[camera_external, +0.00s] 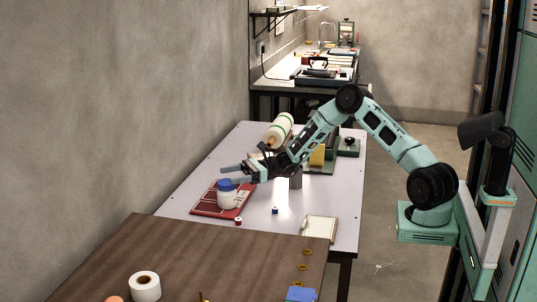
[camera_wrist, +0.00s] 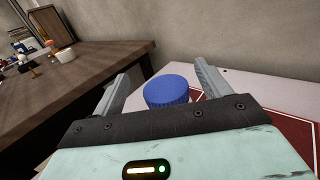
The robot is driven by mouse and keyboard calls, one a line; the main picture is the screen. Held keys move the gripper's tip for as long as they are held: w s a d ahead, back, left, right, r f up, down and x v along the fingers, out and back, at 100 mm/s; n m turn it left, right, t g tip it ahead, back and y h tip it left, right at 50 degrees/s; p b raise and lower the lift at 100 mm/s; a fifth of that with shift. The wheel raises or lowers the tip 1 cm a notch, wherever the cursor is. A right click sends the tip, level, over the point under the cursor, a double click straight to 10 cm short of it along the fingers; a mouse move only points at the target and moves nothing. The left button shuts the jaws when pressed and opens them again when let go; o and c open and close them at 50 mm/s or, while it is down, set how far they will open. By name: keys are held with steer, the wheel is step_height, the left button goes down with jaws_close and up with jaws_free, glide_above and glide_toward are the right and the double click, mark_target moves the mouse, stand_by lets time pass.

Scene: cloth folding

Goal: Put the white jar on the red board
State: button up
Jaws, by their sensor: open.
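The white jar (camera_external: 228,199) has a blue lid and stands upright on the red board (camera_external: 203,204) in the external view. The red board lies flat on the pale table and has white lines on it. In the wrist view the jar's blue lid (camera_wrist: 167,91) shows between my fingers, with the red board (camera_wrist: 290,132) to the right; the jar's white body is hidden. My gripper (camera_external: 229,175) is open, close by the jar's lid. In the wrist view my two fingers (camera_wrist: 160,88) are spread on either side of the lid, with gaps between.
A small blue-topped item (camera_external: 275,210) and a small red item (camera_external: 238,221) stand near the board. A clipboard (camera_external: 319,228) lies at the table's right front. A large white roll (camera_external: 279,131) lies at the back. A brown wooden table (camera_external: 215,258) adjoins in front.

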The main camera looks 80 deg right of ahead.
steer(key=shift+r, duration=2)
